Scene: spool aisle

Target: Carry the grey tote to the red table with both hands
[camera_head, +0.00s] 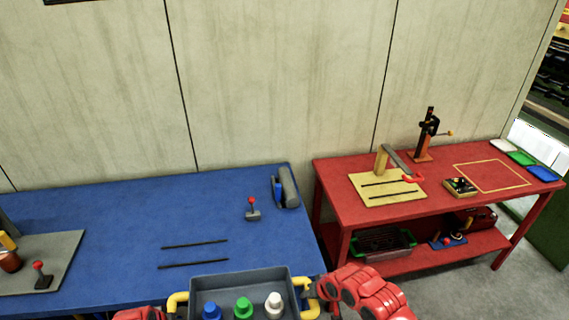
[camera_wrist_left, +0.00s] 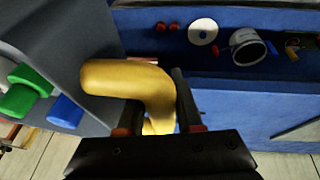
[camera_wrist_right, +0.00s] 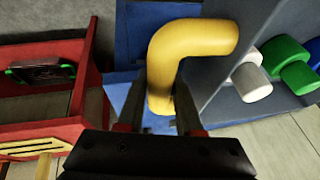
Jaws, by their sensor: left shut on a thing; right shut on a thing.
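The grey tote (camera_head: 250,268) is at the bottom of the head view, in front of the blue table. My left gripper (camera_wrist_left: 155,115) is shut on the tote's left yellow handle (camera_wrist_left: 125,77). My right gripper (camera_wrist_right: 160,115) is shut on the right yellow handle (camera_wrist_right: 190,42). Both fingertips are partly hidden at the bottom of the head view. The red table (camera_head: 345,203) stands at the right, apart from the tote, with a yellow outlined square (camera_head: 491,176) on its top.
The blue table (camera_head: 110,215) bears two dark strips (camera_head: 194,245), a red-knobbed switch (camera_head: 252,210) and a grey roll (camera_head: 288,187). On the red table stand a clamp fixture (camera_head: 388,182), a dark stand (camera_head: 427,135) and coloured trays (camera_head: 522,158). A gap separates the tables.

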